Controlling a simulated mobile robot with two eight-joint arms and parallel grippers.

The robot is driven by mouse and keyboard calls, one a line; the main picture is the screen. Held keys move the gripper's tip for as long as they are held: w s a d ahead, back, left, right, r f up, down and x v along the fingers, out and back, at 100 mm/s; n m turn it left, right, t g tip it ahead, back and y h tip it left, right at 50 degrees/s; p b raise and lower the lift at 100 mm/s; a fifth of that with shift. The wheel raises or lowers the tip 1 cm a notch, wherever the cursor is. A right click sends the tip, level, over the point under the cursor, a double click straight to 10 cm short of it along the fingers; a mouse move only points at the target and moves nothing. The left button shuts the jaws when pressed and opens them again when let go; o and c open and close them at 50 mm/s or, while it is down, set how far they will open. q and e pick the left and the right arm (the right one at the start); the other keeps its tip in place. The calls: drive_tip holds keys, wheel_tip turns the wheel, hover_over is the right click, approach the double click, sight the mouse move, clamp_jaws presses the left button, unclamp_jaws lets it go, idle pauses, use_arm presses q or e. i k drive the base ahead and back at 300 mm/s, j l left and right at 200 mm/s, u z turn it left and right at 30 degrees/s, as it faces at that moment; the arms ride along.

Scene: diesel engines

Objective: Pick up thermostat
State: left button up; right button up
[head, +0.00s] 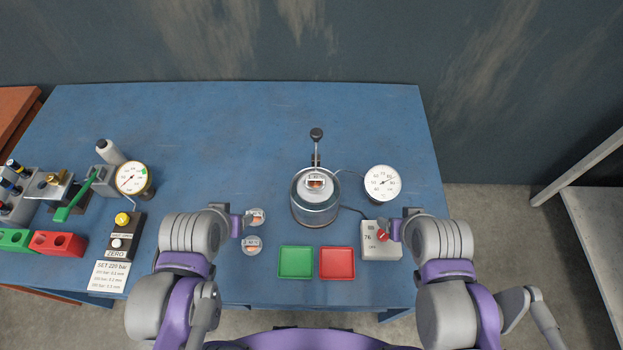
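Two small round thermostats with coppery centres and white labels lie on the blue table: the upper one (257,215) and the lower one (252,244). A third similar labelled piece (315,182) shows at the top of the glass-and-metal pot (315,208). My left gripper (247,221) is at the left edge of the upper thermostat, overlapping it in the picture. I cannot tell whether it touches it or how far its fingers are apart. My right gripper (390,230) is by the red knob (382,235) of the grey control box (381,251); its fingers are too small to read.
A green tray (296,275) and a red tray (337,275) sit empty at the front. Test equipment fills the left. The table's back is clear.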

sight(314, 185)
drive_tip(key=k+j, duration=0.35)
drive_tip(key=j, duration=0.15)
drive_tip(key=k+j, duration=0.3)
drive_tip(key=j, duration=0.15)
drive_tip(key=z, duration=0.05)
